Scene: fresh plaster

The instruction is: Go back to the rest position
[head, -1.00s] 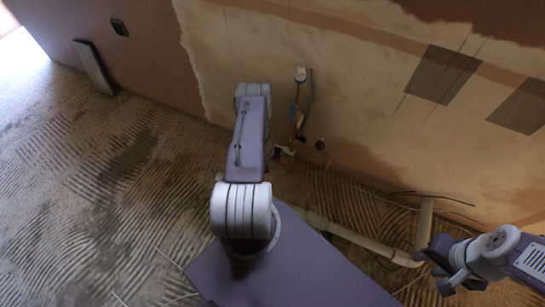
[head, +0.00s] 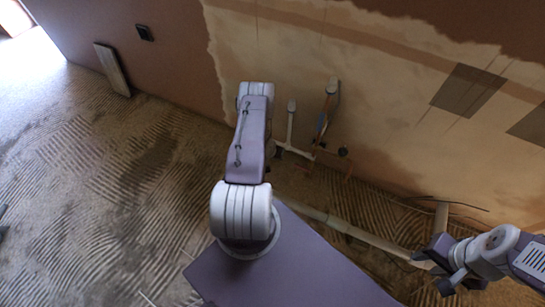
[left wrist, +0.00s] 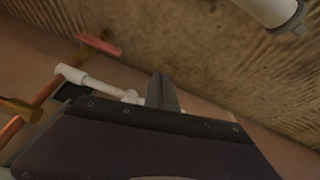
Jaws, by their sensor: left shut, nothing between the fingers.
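My left arm (head: 243,140) rises in the middle of the head view over my purple base, and its gripper is hidden behind the arm there. In the left wrist view my left gripper (left wrist: 163,92) shows its dark fingers together, with nothing between them. My right gripper (head: 432,262) is at the lower right of the head view, in front of the floor pipe; its finger gap is not clear.
A white pipe (head: 291,125) and orange-brown pipes (head: 328,115) stand at the patchy plastered wall (head: 390,95). A pale pipe (head: 365,236) runs along the floor by the wall. A plank (head: 112,68) leans at the upper left. The ridged floor (head: 90,200) on the left is mostly clear.

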